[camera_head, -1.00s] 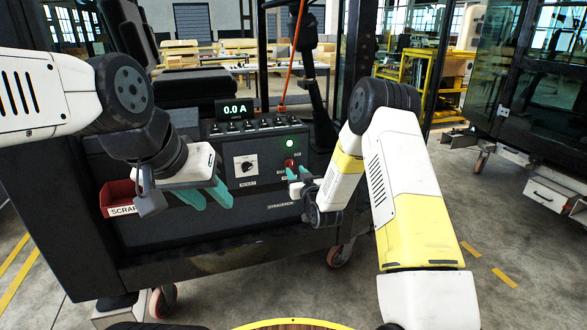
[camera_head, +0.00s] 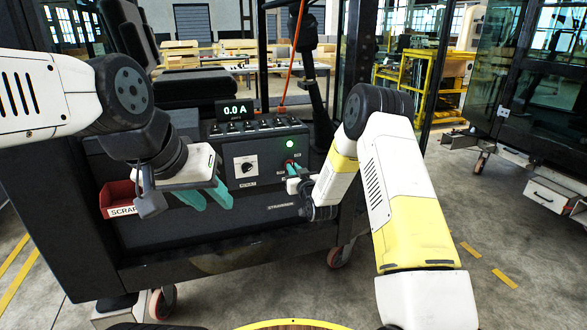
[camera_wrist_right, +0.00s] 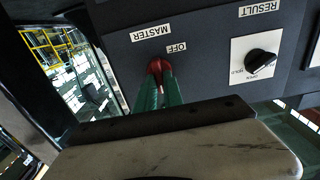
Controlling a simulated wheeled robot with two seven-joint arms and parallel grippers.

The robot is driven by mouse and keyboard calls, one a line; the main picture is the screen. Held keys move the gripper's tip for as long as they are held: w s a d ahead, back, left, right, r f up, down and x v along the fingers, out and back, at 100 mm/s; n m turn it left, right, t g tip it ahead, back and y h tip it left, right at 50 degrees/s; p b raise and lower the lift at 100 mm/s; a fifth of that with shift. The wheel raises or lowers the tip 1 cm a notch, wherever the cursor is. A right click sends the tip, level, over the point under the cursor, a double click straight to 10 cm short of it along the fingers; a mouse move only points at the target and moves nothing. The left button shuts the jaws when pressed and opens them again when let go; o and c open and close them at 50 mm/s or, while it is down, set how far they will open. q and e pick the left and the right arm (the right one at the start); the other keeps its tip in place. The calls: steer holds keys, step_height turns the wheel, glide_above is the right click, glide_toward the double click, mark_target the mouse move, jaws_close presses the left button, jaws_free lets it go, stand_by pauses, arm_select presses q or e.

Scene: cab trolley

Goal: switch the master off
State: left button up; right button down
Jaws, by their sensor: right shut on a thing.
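The red master switch (camera_wrist_right: 155,66) sits on the dark panel beside the labels MASTER (camera_wrist_right: 151,33) and OFF (camera_wrist_right: 176,48) in the right wrist view. My right gripper (camera_wrist_right: 158,82) has its green fingers shut on the red handle. In the head view the right gripper (camera_head: 293,170) is at the panel and hides most of the switch. A green lamp (camera_head: 290,144) is lit just above it. My left gripper (camera_head: 217,197) stands in front of the panel's left part, its two green fingertips a little apart and nothing visible between them.
A RESULT knob (camera_head: 246,166) is on the panel left of the switch. A display (camera_head: 235,110) reads 0.0 A above a row of toggles. A red SCRAP bin (camera_head: 121,197) hangs at the panel's left. Open floor (camera_head: 515,240) lies at the right.

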steer(key=shift+s+a+f+n, duration=0.1)
steer(key=shift+n, duration=2.9)
steer(key=shift+a+f+n, duration=0.1)
steer(key=shift+n, duration=2.9)
steer(key=shift+s+a+f+n, duration=0.1)
steer(key=shift+n, duration=2.9)
steer(key=c, duration=1.5)
jaws_free()
steer(key=shift+w, duration=0.1)
steer(key=shift+o, duration=0.2)
steer(key=shift+d, duration=0.1)
